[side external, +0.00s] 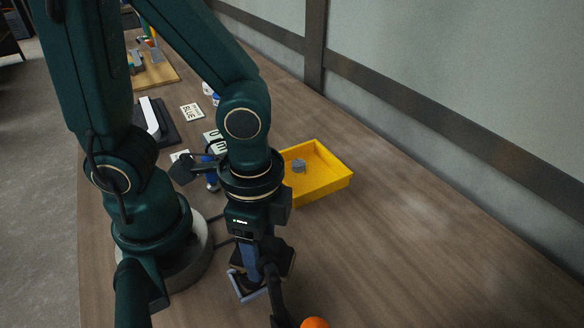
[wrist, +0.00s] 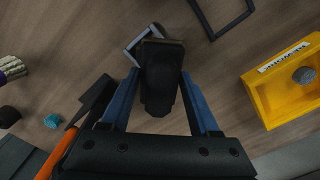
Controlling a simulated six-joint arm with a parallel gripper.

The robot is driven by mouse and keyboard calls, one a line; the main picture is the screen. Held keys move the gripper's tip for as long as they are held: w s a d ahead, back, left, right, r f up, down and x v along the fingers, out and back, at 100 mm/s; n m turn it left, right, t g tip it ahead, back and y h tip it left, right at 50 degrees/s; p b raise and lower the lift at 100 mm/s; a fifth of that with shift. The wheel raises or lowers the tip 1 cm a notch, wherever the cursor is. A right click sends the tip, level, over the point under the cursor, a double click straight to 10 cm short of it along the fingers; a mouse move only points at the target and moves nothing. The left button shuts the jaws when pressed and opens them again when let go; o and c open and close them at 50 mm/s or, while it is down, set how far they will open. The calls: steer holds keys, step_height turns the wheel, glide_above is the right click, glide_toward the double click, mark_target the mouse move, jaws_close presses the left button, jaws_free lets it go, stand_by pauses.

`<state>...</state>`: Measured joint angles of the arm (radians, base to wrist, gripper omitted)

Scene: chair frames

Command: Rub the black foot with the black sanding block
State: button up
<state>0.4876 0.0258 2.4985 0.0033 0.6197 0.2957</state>
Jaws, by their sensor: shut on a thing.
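My gripper (wrist: 159,84) has two blue fingers closed on a black block (wrist: 160,66), which I take to be the sanding block; it also shows low in the side external view (side external: 252,264). The block's far end lies over one side of a grey-blue frame (wrist: 132,46) and hides part of it. Whether the block touches the frame or anything under it, I cannot tell. A small black round piece (wrist: 8,116) at the left edge of the wrist view may be the black foot; a foot under the block would be hidden.
A black frame (wrist: 211,32) lies beyond the block. A yellow tray (side external: 319,187) holds a grey round piece (wrist: 304,75). A teal round piece (wrist: 53,121) lies left of my gripper. An orange thing (side external: 315,323) shows at the bottom edge. The table right of the tray is clear.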

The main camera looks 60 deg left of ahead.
steer(key=shift+f, duration=0.2)
steer(key=shift+w, duration=0.1)
stand_by(0.4)
steer(key=shift+w, duration=0.95)
steer(key=shift+r, duration=3.05)
steer(key=shift+r, duration=0.1)
step_height(320, 180, up, 2)
steer(key=shift+d+r, duration=0.1)
steer(key=shift+r, duration=0.3)
